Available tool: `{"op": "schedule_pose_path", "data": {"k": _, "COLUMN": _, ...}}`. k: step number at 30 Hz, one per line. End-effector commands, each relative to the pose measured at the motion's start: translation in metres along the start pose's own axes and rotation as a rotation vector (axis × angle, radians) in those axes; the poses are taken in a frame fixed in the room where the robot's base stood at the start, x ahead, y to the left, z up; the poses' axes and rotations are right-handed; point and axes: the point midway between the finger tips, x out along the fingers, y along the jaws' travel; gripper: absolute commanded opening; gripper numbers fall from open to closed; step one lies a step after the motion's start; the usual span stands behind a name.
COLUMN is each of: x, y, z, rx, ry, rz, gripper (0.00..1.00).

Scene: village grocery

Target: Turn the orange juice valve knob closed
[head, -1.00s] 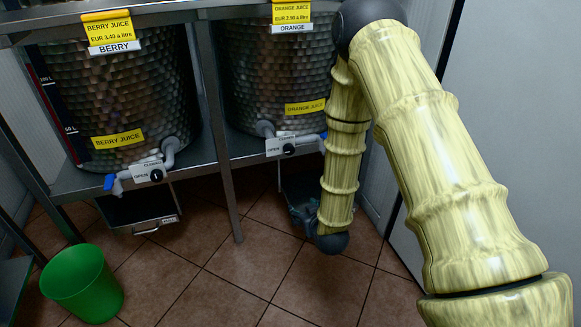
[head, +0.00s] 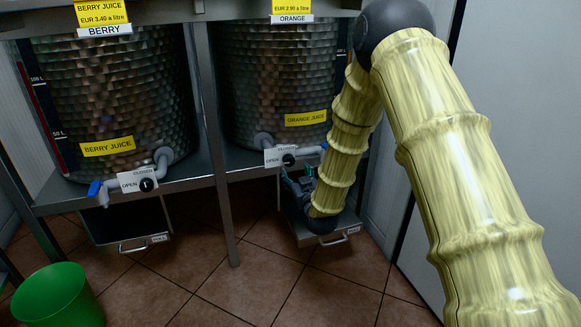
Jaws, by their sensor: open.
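The orange juice valve knob (head: 288,160) is a small black round knob on a white plate marked OPEN and CLOSED. It sits on the grey outlet pipe of the orange juice tank (head: 262,95). Which mark the knob points to is too small to tell. My gripper (head: 297,176), dark with teal parts, is open just below the knob and plate in the head view. Its fingers point up towards the plate. I cannot tell whether they touch it. Part of the gripper is hidden behind my arm.
The berry juice tank (head: 115,95) has a similar valve knob (head: 146,184) at the left. A metal shelf post (head: 219,190) stands between the tanks. Pull-out trays sit beneath both. A green bucket (head: 58,298) stands on the floor at lower left. A pale wall is at the right.

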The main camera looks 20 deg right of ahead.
Motion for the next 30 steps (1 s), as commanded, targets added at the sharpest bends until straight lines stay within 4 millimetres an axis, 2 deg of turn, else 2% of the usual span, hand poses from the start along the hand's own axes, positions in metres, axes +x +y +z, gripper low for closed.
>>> {"op": "schedule_pose_path", "data": {"k": 6, "x": 0.037, "y": -0.001, "z": 0.003, "rx": 0.0, "ry": 0.001, "rz": 0.0, "gripper": 0.58}}
{"op": "schedule_pose_path", "data": {"k": 12, "x": 0.061, "y": -0.001, "z": 0.003, "rx": 0.001, "ry": -0.001, "rz": 0.0, "gripper": 0.58}}
{"op": "schedule_pose_path", "data": {"k": 18, "x": 0.072, "y": -0.001, "z": 0.002, "rx": 0.001, "ry": -0.002, "rz": 0.0, "gripper": 0.58}}
{"op": "schedule_pose_path", "data": {"k": 27, "x": 0.073, "y": -0.001, "z": 0.001, "rx": 0.001, "ry": -0.002, "rz": 0.0, "gripper": 0.58}}
{"op": "schedule_pose_path", "data": {"k": 30, "x": 0.073, "y": 0.0, "z": 0.001, "rx": 0.001, "ry": -0.002, "rz": 0.0, "gripper": 0.4}}
